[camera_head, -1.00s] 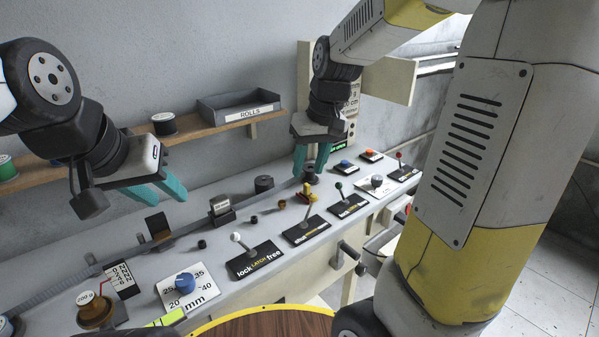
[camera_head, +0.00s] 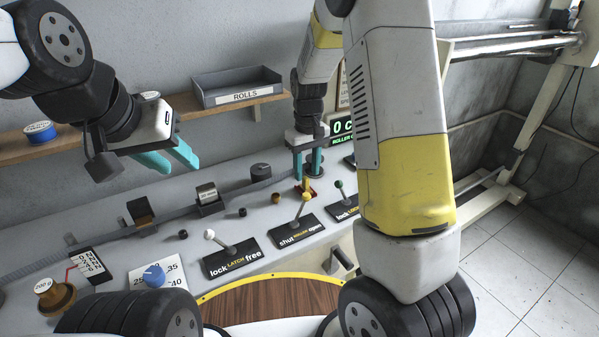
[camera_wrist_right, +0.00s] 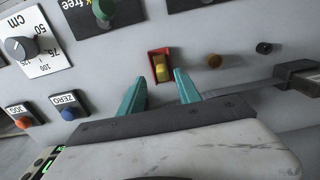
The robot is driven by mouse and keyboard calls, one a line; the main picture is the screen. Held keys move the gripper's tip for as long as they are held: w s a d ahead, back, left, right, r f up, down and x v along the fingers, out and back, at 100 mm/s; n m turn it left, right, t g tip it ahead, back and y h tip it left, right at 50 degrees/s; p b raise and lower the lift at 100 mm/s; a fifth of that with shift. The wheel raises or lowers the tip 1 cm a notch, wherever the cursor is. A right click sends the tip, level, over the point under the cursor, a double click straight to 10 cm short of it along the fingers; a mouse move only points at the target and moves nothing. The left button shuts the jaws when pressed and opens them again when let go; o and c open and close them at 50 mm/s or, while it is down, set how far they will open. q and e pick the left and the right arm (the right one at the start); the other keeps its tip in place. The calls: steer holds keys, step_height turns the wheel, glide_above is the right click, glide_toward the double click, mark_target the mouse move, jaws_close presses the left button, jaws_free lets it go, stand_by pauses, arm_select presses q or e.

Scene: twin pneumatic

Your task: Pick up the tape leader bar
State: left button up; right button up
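In the right wrist view, a small yellow bar (camera_wrist_right: 162,69) sits in a red holder (camera_wrist_right: 151,58) on the grey bench; I take it for the tape leader bar. My right gripper (camera_wrist_right: 160,74) is open, with its teal fingers apart and pointing at the bar, one tip toward each side. In the head view, my right gripper (camera_head: 307,176) is just above the red holder (camera_head: 299,189); the bar there is largely hidden behind a yellow-knobbed lever (camera_head: 306,184). I cannot tell the exact height gap. My left gripper (camera_head: 184,169) is open and empty above the bench's left part.
A white-knobbed lever (camera_head: 209,235) and a green-knobbed lever (camera_head: 339,185) stand along the front. A dark rail with a small box (camera_head: 208,196) runs behind. A shelf with a ROLLS tray (camera_head: 240,87) is on the wall. A round wooden top (camera_head: 265,303) is in front.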

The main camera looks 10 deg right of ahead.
mark_target(306, 178)
steer(key=shift+s+a+f, duration=0.1)
steer(key=shift+a+f, duration=0.05)
steer(key=shift+f, duration=1.8)
jaws_close()
steer(key=shift+r, duration=0.15)
